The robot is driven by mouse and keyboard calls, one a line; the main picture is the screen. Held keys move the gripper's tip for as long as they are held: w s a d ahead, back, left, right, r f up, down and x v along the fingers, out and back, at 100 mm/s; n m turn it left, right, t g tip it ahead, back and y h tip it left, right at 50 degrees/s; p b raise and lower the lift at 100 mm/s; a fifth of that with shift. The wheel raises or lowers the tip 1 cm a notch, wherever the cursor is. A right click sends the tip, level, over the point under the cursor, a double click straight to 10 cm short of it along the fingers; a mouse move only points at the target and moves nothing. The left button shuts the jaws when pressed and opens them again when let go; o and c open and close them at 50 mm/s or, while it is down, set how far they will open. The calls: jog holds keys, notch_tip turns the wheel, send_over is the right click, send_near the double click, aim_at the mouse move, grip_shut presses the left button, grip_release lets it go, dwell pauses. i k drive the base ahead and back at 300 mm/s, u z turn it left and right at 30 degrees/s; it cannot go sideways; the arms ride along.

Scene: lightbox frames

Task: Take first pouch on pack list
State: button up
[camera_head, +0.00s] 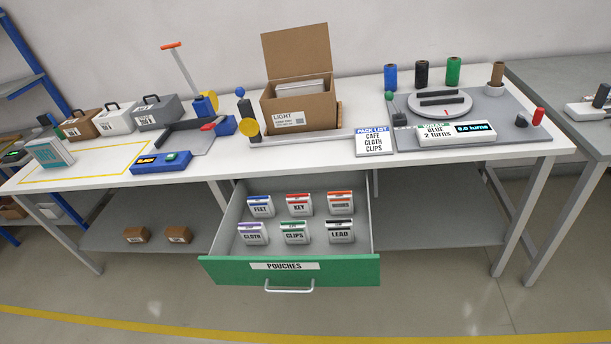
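The pack list (375,142) stands at the front of the bench top; it seems to read CAFE, CLOTH, CLIPS. Below, a green-fronted drawer (335,268) marked POUCHES is open. It holds two rows of white pouches. The back row has a blue-topped FEET pouch (261,207), a red-topped KEY pouch (299,204) and an orange-topped pouch (340,203) whose label is too small to read. The front row has a purple-topped CLOTH pouch (252,234), a green-topped CLIPS pouch (294,232) and a black-topped LEAD pouch (340,231). My gripper is not in view.
An open cardboard box (290,110) marked LIGHT stands on the bench (330,170) above the drawer. A turntable (440,104) and spools are at right; several cases and a blue device (160,162) are at left. The floor before the drawer is clear.

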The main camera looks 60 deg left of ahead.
aim_at(252, 233)
jog(key=z, duration=0.8)
jog(key=i, duration=2.4)
jog(key=u, duration=3.55)
jog(key=i, duration=1.05)
jog(key=u, duration=0.1)
